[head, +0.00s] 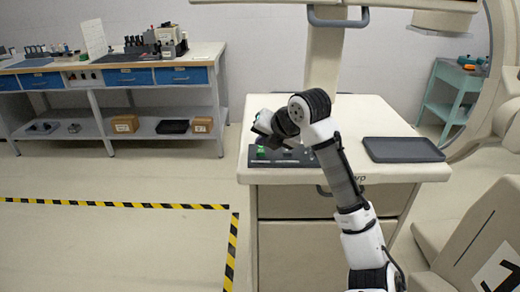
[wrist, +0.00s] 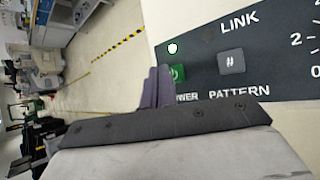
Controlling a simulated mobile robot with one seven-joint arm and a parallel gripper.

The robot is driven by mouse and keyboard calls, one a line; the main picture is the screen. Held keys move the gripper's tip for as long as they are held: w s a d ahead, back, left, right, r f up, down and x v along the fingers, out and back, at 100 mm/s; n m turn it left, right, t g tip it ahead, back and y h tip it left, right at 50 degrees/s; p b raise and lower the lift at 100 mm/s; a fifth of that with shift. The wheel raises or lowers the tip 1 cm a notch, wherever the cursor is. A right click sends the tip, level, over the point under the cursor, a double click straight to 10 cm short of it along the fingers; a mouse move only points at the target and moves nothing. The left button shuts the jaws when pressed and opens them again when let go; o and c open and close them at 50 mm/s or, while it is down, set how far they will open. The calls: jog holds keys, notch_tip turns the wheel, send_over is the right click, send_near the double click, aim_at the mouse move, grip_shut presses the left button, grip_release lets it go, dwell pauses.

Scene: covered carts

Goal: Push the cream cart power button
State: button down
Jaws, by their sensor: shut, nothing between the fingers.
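The cream cart (head: 305,215) stands in the middle of the head view, with a dark control panel (head: 312,160) at the left of its top. The green power button (wrist: 177,73) sits at the panel's left end in the wrist view, its label partly hidden by my gripper. It also shows as a small green spot in the head view (head: 261,152). My gripper (wrist: 158,82) is shut and empty. In the wrist view its fingertips overlap the button's left edge; I cannot tell whether they touch it.
A grey square button (wrist: 231,62) marked PATTERN and a dial scale lie right of the power button. A black tray (head: 403,150) lies on the cart's right. A workbench (head: 110,72) stands at back left; the floor there is clear.

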aim_at(263, 153)
jog(key=shift+r+p, duration=1.9)
jog(key=shift+r, duration=1.1)
